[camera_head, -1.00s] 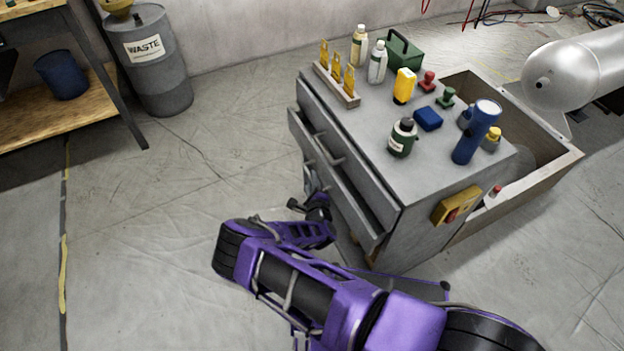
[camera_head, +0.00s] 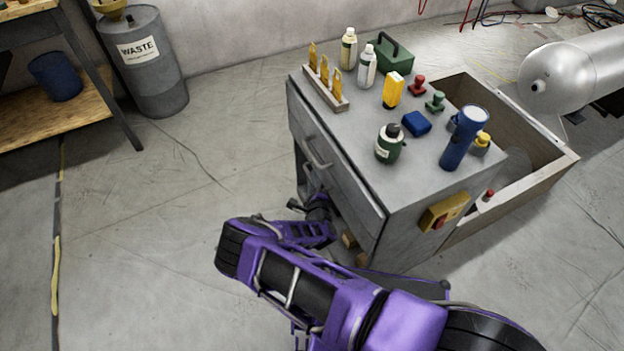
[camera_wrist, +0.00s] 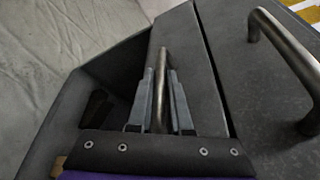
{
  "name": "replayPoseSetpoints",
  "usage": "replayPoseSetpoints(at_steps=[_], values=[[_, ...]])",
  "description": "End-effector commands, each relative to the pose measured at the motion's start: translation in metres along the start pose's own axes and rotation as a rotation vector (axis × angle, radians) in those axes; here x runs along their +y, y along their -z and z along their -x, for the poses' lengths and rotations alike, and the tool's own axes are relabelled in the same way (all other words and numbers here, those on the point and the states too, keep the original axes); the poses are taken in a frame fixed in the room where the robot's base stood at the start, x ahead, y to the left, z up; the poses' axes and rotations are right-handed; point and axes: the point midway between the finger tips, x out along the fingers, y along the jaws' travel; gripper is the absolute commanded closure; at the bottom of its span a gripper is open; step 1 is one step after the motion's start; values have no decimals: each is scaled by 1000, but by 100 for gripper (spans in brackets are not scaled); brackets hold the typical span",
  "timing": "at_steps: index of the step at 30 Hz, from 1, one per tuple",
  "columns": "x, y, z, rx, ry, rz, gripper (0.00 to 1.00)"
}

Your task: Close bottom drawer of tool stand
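The grey tool stand (camera_head: 400,200) stands right of centre in the head view. Its upper drawer front (camera_head: 340,175) sits about flush with the body and has a bar handle (camera_head: 317,152). My gripper (camera_head: 318,203) is low at its front-left side, partly hidden by my purple arm. In the wrist view, my gripper's fingers (camera_wrist: 161,95) lie close on both sides of a lower drawer's bar handle (camera_wrist: 162,60) and appear shut on it. A narrow dark gap runs between that front and the neighbouring front, whose handle (camera_wrist: 280,55) is free. My arm hides much of the lower drawer.
Bottles, a green box (camera_head: 392,54), a blue flashlight (camera_head: 460,145) and other items stand on top. A wooden crate (camera_head: 530,180) adjoins the stand's right side. A waste drum (camera_head: 150,65) and a workbench (camera_head: 60,110) are at left. The floor between is clear.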

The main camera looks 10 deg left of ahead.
Motion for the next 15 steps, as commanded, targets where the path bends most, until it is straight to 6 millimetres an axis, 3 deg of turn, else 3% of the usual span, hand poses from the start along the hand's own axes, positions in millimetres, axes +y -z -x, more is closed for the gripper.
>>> replayPoseSetpoints(at_steps=[1,6,15], values=[[-5,4,-1,9,7,3,81],[-4,4,-1,8,6,2,53],[-3,2,1,5,4,1,53]])
